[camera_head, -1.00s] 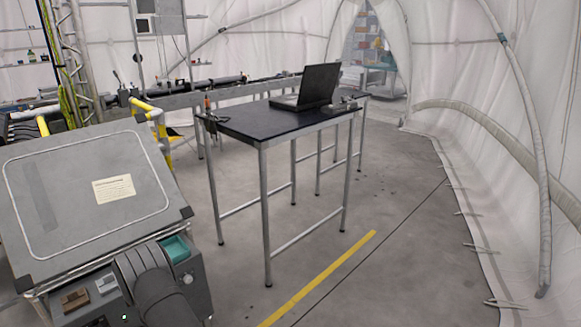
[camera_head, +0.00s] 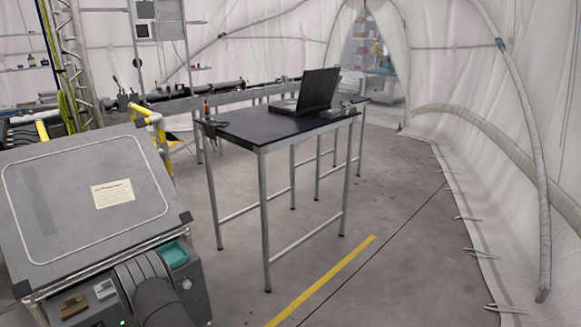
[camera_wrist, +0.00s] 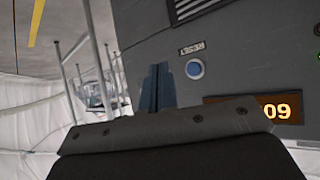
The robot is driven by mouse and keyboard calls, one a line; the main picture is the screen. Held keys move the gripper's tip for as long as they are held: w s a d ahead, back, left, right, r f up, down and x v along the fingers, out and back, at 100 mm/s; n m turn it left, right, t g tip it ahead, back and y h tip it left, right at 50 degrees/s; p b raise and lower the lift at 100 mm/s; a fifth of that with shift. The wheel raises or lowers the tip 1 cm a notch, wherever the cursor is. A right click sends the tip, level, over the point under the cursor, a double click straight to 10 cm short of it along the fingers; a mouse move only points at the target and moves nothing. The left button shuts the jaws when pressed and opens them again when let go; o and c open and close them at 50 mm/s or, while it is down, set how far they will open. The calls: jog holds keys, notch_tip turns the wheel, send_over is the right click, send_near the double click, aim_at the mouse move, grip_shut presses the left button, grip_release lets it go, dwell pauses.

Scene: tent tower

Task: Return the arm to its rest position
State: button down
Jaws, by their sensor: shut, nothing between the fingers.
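My gripper (camera_wrist: 158,70) shows in the wrist view as two dark blue-grey fingers side by side, shut with nothing between them. Its wide grey housing fills the bottom of that view. Behind the fingers is a grey panel (camera_wrist: 228,75) with a round blue button (camera_wrist: 194,69), a RESET label (camera_wrist: 191,48) and an orange-lit 09 display (camera_wrist: 277,111). I cannot tell whether the fingers touch the panel. In the head view a dark part of my arm shows at the bottom left; the gripper itself is out of that view.
A dark-topped table (camera_head: 262,126) with metal legs stands mid-room, bearing an open laptop (camera_head: 309,94). A yellow floor stripe (camera_head: 325,277) runs before it. Yellow railing (camera_head: 148,112) stands behind the grey unit at left. The floor right of the table is clear up to the tent wall.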

jog(key=s+d+f+n+t+y, duration=0.2)
jog(key=s+d+n+t, duration=0.15)
jog(key=d, duration=0.85)
jog(key=s+d+n+y, duration=0.1)
jog(key=s+d+y, duration=0.1)
jog(key=s+y, duration=0.2)
jog(key=s+d+r+n+g+y, duration=0.1)
jog(key=s+d+y, duration=0.2)
jog(key=s, duration=0.6)
jog(key=shift+d+r+y, duration=0.15)
jog(key=shift+d+y, duration=0.1)
jog(key=shift+y, duration=0.35)
dwell(0.4)
jog(key=shift+n, duration=0.25)
